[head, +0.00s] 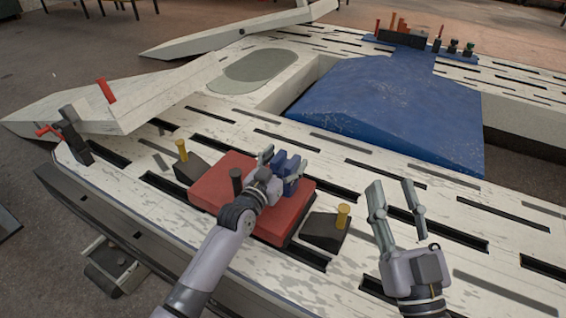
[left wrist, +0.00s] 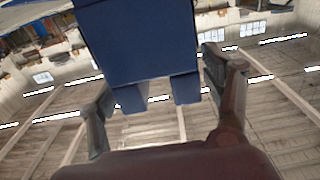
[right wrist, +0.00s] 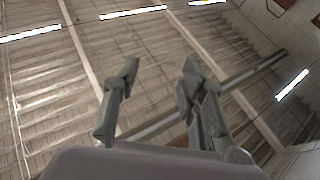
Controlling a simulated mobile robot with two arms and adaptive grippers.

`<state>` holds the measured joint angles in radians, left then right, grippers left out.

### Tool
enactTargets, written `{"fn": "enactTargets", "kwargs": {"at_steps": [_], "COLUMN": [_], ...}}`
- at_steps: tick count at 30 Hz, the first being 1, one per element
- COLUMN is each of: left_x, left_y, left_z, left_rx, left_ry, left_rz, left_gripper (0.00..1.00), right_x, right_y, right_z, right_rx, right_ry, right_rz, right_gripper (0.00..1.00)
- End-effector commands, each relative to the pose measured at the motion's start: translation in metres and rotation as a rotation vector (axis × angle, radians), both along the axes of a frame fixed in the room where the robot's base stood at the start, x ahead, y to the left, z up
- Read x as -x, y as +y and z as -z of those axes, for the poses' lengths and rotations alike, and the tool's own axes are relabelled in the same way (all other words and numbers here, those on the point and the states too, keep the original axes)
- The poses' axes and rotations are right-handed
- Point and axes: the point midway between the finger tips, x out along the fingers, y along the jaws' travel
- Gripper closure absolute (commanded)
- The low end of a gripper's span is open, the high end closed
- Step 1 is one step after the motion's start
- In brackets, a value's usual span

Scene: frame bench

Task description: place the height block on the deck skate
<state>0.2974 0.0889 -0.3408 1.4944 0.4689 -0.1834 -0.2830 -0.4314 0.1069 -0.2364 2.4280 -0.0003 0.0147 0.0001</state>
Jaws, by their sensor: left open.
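The blue height block (head: 288,166) is at the far right part of the red deck skate (head: 222,186), which lies flat on the pale slotted deck. My left gripper (head: 281,163) is open around the block, one finger on each side.
Dark wedges with yellow pegs stand left (head: 190,166) and right (head: 328,228) of the skate. A black post (head: 237,181) rises from the skate. A big blue panel (head: 395,110) lies behind. Tools (head: 420,42) line the back. Clear slotted deck lies at the right.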

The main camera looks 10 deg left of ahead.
Motion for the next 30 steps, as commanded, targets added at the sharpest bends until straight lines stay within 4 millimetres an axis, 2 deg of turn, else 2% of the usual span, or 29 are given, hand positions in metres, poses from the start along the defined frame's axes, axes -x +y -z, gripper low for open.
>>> {"fn": "enactTargets", "kwargs": {"at_steps": [3, 7, 15, 24, 30], "left_x": [0.002, 0.013, 0.050, 0.093, 0.108], "left_y": [0.001, 0.006, 0.021, 0.038, 0.044], "left_z": [-0.002, -0.002, -0.002, -0.002, -0.002], "left_rx": [0.000, 0.000, -0.002, -0.002, 0.000], "left_ry": [0.001, 0.001, 0.002, 0.001, 0.001], "left_rz": [0.000, 0.000, 0.000, 0.000, 0.000], "left_gripper": [0.27, 0.27, 0.27, 0.27, 0.27], "right_x": [-0.002, -0.007, -0.013, -0.002, 0.006], "right_y": [0.000, -0.002, -0.007, -0.018, -0.022], "right_z": [0.002, 0.018, 0.068, 0.121, 0.140], "right_rx": [0.004, 0.032, 0.104, 0.175, 0.198], "right_ry": [0.018, 0.115, 0.387, 0.669, 0.767], "right_rz": [0.001, 0.008, 0.024, 0.041, 0.046], "right_gripper": [0.62, 0.62, 0.62, 0.62, 0.62]}}
